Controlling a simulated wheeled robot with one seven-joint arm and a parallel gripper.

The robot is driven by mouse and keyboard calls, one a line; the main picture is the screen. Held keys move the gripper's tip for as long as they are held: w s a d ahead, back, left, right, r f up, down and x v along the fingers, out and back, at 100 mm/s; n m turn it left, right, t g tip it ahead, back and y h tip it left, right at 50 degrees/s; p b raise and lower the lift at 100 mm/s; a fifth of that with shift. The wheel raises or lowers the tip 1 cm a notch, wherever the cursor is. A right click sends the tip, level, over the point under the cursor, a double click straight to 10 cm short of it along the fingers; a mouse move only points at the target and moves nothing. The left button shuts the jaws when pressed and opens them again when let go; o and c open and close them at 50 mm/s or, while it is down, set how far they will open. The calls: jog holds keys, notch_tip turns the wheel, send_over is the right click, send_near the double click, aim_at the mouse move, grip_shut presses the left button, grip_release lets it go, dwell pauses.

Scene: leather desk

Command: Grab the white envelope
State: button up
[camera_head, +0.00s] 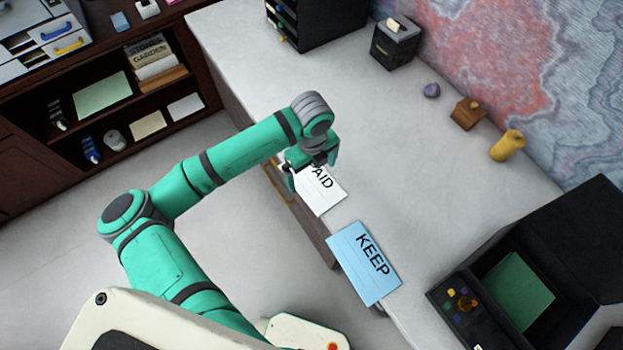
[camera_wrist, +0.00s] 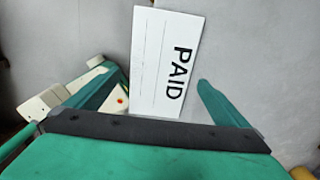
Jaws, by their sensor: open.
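The white envelope (camera_head: 321,190), marked PAID, lies at the near edge of the desk in the head view, partly covered by my gripper. My gripper (camera_head: 312,168) is over the upper left end of the envelope, with fingers spread. In the wrist view my gripper (camera_wrist: 150,88) has one finger on each side of the envelope. I cannot tell whether a finger touches it.
A blue envelope (camera_head: 364,262) marked KEEP lies to the right along the desk edge. A black box (camera_head: 520,280) with a green card stands at lower right. A purple stone (camera_head: 431,90), a small wooden house (camera_head: 467,113) and a yellow object (camera_head: 507,146) sit near the wall. The middle of the desk (camera_head: 400,150) is clear.

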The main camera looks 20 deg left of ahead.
aim_at(312, 181)
notch_tip(312, 181, down, 3)
jog(key=shift+r, duration=0.15)
jog(key=c, duration=0.9)
jog(key=shift+r, duration=0.1)
jog(key=shift+c, duration=0.2)
